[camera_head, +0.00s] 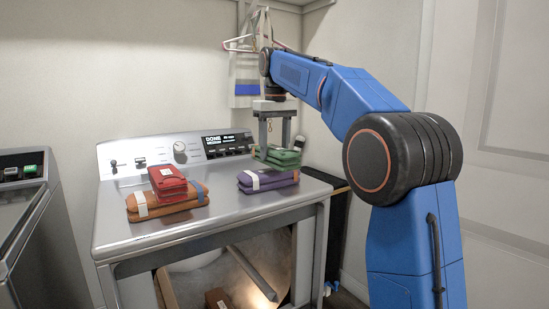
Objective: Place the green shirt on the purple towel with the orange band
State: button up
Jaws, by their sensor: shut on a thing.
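The green shirt (277,156) is a folded green bundle with a pale band. My gripper (274,146) points down from above and is shut on it. The purple towel (270,182) is a folded stack lying on the washer's top, with a white tag on its left and a narrow orange strip near its right end. The green shirt shows just above and behind the purple towel's upper edge in the picture. I cannot tell how large the gap between them is.
An orange towel (180,207) with white and blue bands lies to the left, with a red folded garment (167,176) on top. The washer's top (225,205) is bare between the stacks. The control panel (190,146) stands behind. Hangers (240,45) hang on the wall.

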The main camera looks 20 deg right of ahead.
jog(key=shift+f, duration=1.35)
jog(key=shift+f, duration=0.1)
jog(key=o, duration=1.2)
jog(key=shift+c, duration=0.2)
